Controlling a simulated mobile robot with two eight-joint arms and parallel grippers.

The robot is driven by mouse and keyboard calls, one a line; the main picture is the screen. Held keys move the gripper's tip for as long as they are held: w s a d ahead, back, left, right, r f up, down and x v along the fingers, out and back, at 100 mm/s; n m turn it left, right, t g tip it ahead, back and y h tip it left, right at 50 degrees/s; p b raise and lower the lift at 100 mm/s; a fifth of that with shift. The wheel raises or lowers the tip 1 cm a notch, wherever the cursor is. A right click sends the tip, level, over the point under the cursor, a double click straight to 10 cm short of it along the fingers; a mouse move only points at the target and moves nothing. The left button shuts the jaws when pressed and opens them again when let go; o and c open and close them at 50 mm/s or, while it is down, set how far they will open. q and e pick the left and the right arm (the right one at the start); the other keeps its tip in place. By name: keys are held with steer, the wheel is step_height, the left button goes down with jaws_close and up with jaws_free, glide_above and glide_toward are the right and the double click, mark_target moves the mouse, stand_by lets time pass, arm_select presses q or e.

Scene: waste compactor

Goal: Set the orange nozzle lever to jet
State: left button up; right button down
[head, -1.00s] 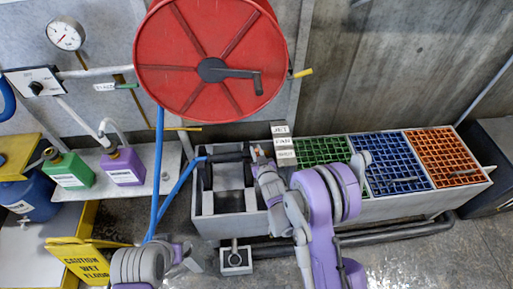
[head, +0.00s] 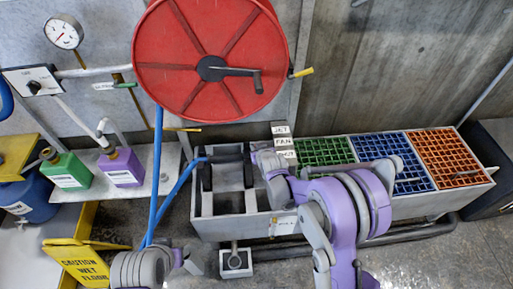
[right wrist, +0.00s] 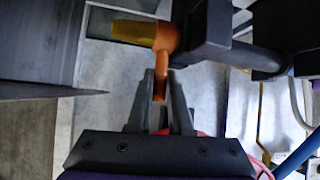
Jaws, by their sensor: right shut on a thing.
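The orange nozzle lever (right wrist: 167,52) shows in the right wrist view, beside a dark nozzle body (right wrist: 218,45) with a yellow tip (right wrist: 132,31). My right gripper (right wrist: 160,88) is shut on the lever's lower end, which sits between its fingertips. In the head view the dark nozzle (head: 226,154) lies across the grey cradle, and my right gripper (head: 259,150) hides the lever. The label plate (head: 282,142) beside it reads JET, FAN and a partly covered lowest word. My left gripper (head: 190,262) is low at the left; its jaws are unclear.
A red hose reel (head: 195,85) hangs above, with a blue hose (head: 158,175) running down. Green, blue and orange grates (head: 447,157) lie right of the nozzle. Bottles (head: 122,167) stand on the left shelf, and a yellow wet-floor sign (head: 82,263) is at lower left.

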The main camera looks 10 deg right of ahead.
steer(key=c, duration=0.8)
jaws_free()
steer(key=shift+c, duration=0.2)
steer(key=v, duration=1.1)
steer(key=shift+p, duration=0.4)
